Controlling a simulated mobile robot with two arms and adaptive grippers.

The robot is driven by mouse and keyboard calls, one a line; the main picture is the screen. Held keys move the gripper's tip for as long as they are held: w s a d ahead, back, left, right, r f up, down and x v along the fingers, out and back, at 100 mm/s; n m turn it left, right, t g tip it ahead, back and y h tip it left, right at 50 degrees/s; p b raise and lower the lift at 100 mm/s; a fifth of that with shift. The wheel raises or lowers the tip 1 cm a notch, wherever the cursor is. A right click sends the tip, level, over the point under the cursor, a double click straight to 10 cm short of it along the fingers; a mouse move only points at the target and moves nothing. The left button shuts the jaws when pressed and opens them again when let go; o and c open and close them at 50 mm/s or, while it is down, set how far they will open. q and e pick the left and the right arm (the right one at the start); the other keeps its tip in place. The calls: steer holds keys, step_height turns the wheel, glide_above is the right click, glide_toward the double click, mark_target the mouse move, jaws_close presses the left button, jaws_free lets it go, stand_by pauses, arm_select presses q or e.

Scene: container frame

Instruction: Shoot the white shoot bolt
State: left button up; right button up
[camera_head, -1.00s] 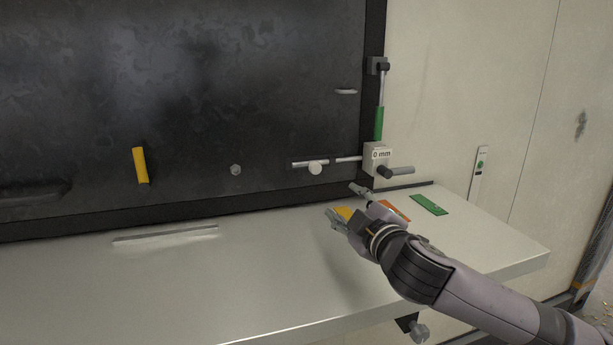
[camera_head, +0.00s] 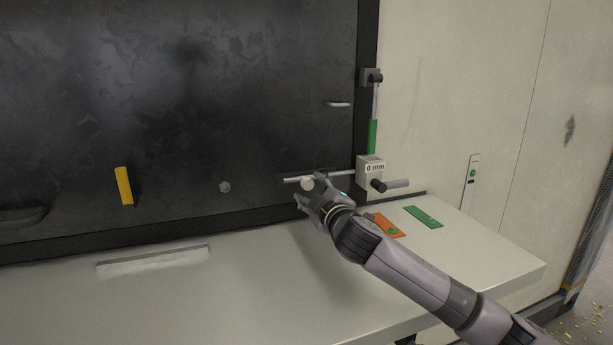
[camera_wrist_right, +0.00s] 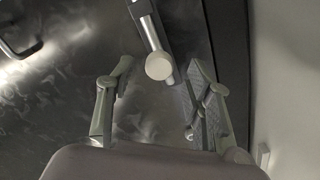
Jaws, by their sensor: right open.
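The white shoot bolt is a pale metal rod on the dark panel, with a round white knob (camera_head: 306,184). The knob also shows in the right wrist view (camera_wrist_right: 159,66), with the rod (camera_wrist_right: 148,28) running behind it. The block marked "0 mm" (camera_head: 371,169) stands to the right of the bolt at the panel's edge. My right gripper (camera_head: 309,190) is open at the knob and covers part of the rod in the head view. In the right wrist view its two fingers (camera_wrist_right: 165,80) stand apart either side of the knob, with visible gaps. My left gripper is not in view.
A pale shelf (camera_head: 230,285) runs below the panel, with an orange plate (camera_head: 388,228) and a green plate (camera_head: 424,217) on it. A green-sleeved vertical rod (camera_head: 372,136) stands above the block. A yellow handle (camera_head: 124,186) and a grey knob (camera_head: 224,187) are further left.

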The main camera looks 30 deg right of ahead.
mark_target(309, 186)
steer(key=shift+p+x, duration=0.5)
steer(key=shift+x, duration=1.55)
jaws_close()
